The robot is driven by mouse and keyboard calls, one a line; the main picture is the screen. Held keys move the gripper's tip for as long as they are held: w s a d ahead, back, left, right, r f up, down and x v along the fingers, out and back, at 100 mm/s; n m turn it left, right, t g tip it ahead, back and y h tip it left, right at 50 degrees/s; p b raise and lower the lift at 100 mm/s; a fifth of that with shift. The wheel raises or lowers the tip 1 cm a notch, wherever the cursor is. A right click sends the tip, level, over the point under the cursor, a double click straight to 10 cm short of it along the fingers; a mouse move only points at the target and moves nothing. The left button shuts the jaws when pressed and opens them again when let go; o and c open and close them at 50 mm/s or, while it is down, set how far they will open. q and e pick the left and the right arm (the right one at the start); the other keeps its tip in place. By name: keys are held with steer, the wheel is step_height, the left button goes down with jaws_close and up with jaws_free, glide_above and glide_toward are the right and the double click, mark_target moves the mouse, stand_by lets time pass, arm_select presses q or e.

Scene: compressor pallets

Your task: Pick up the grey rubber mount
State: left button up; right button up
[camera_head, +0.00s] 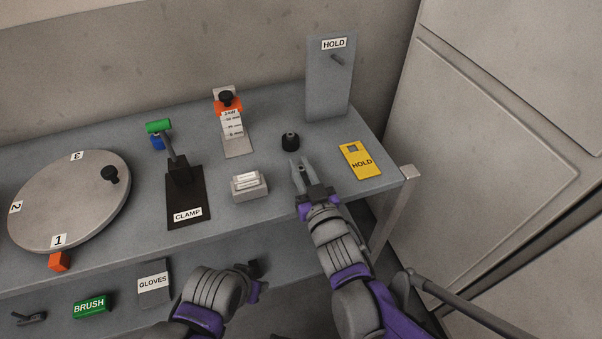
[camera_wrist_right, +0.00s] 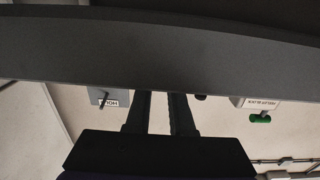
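A dark, squat cylindrical piece with a small stud on top (camera_head: 290,141), which looks like the grey rubber mount, stands upright on the grey bench. My right gripper (camera_head: 299,162) is open, its fingertips just in front of the piece and apart from it. Its two fingers also show in the right wrist view (camera_wrist_right: 160,98), spread with nothing visible between them; a dark band fills the area beyond them. My left gripper (camera_head: 256,274) is low, in front of the bench; its fingers are too small and dark to read.
A lower shelf holds a green brush block (camera_head: 91,305).

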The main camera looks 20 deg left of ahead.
jaws_close()
